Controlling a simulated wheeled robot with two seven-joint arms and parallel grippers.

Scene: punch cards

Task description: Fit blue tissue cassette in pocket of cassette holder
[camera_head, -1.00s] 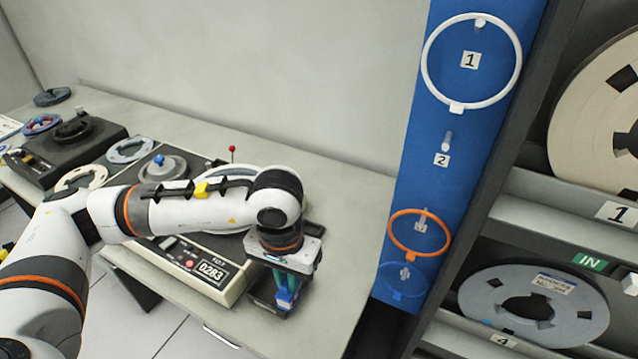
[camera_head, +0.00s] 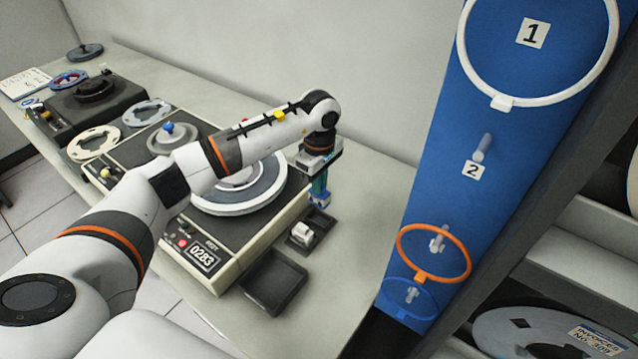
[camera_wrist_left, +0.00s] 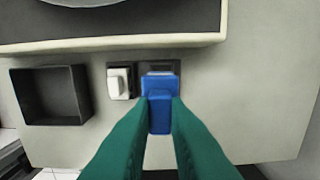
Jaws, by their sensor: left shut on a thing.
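The blue tissue cassette (camera_wrist_left: 158,102) is held between the teal fingers of my left gripper (camera_wrist_left: 160,112), which is shut on it. In the head view, the cassette (camera_head: 321,199) shows small under my left gripper (camera_head: 319,188). The dark cassette holder (camera_head: 316,233) lies on the table below and around it. In the wrist view, the cassette overlaps the holder's right pocket (camera_wrist_left: 160,67). A white cassette (camera_wrist_left: 118,82) sits in the left pocket. I cannot tell whether the blue cassette is inside the pocket or above it. My right gripper is out of view.
An empty black tray (camera_head: 270,287) lies left of the holder, near the table's front edge. A reel machine (camera_head: 218,257) labelled 0283 stands behind it. A blue panel (camera_head: 447,160) with hanging rings is at right. Bare table (camera_wrist_left: 248,95) lies right of the holder.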

